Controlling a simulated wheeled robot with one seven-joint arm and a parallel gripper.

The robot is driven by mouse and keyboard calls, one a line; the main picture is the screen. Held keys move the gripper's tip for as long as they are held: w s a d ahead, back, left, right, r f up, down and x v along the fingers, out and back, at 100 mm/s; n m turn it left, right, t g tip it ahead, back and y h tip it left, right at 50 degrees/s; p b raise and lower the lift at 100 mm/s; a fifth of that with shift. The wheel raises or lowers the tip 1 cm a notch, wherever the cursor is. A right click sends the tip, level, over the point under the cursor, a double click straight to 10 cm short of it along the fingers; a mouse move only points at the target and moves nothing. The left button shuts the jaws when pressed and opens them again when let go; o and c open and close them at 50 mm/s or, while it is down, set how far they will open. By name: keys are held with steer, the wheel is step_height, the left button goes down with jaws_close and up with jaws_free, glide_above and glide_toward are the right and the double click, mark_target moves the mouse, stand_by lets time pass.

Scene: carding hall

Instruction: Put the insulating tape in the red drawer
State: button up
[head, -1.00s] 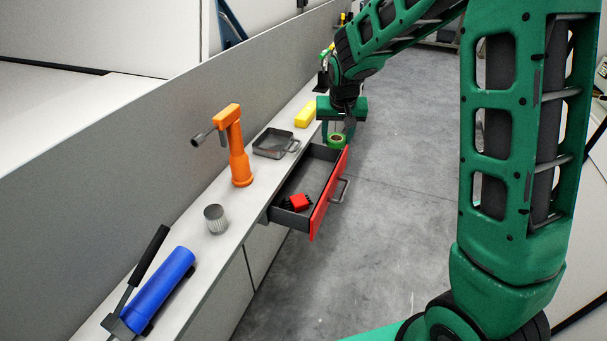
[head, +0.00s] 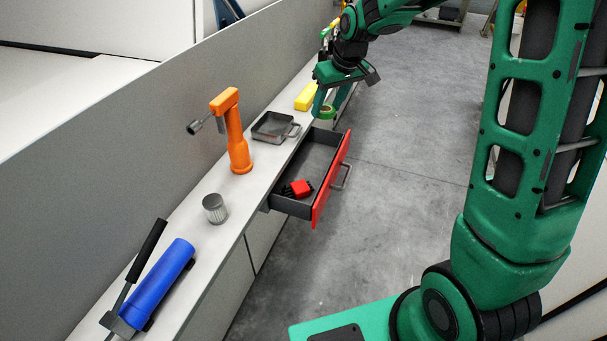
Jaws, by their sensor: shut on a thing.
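The insulating tape, a green ring (head: 327,112), is held at the tips of my gripper (head: 324,106). My gripper is shut on it, above the far end of the open drawer and close to the counter's front edge. The red drawer (head: 331,181) is pulled out from under the counter, with a red front, a handle and a dark grey inside. A red and black object (head: 298,188) lies in its near end. The rest of the drawer floor looks bare.
On the counter (head: 183,258) stand an orange tool (head: 237,145), a grey tray with a handle (head: 272,127), a yellow block (head: 306,96), a ribbed metal cup (head: 214,208) and a blue cylinder with a black lever (head: 157,285). The floor right of the drawer is clear.

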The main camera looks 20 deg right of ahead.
mark_target(317, 159)
steer(key=r+n, duration=0.1)
steer(key=s+a+r+n+y, duration=0.1)
steer(key=shift+n, duration=0.3)
steer(key=shift+a+n, duration=0.2)
steer(key=shift+n, duration=0.1)
step_height(317, 159, down, 18)
steer(key=shift+s+r, duration=0.1)
steer(key=shift+r, duration=0.05)
steer(key=o, duration=1.1)
